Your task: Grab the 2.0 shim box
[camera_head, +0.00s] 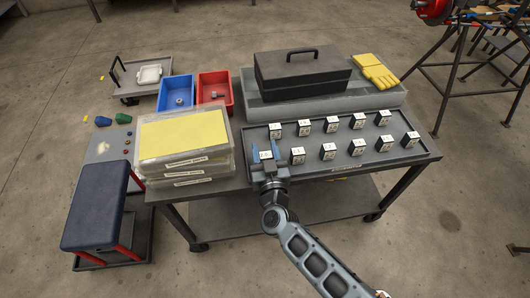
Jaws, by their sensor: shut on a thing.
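Several small dark shim boxes with white label tops stand in two rows in the dark tray (340,172) on the cart. The printing on the labels is too small to read. My gripper (265,160) reaches in from the front and is shut on the leftmost shim box (265,154) of the front row, with one finger on each side. I cannot tell whether this box is the 2.0 one, or whether it is lifted. A neighbouring shim box (297,156) stands just to the right, apart from the gripper.
Stacked clear cases with a yellow top (183,135) stand close left of the gripper. A black toolbox (302,72) and yellow gloves (376,71) lie behind on a grey bin. Blue (175,92) and red (214,88) bins stand back left. A blue-seated stool (95,205) is at left.

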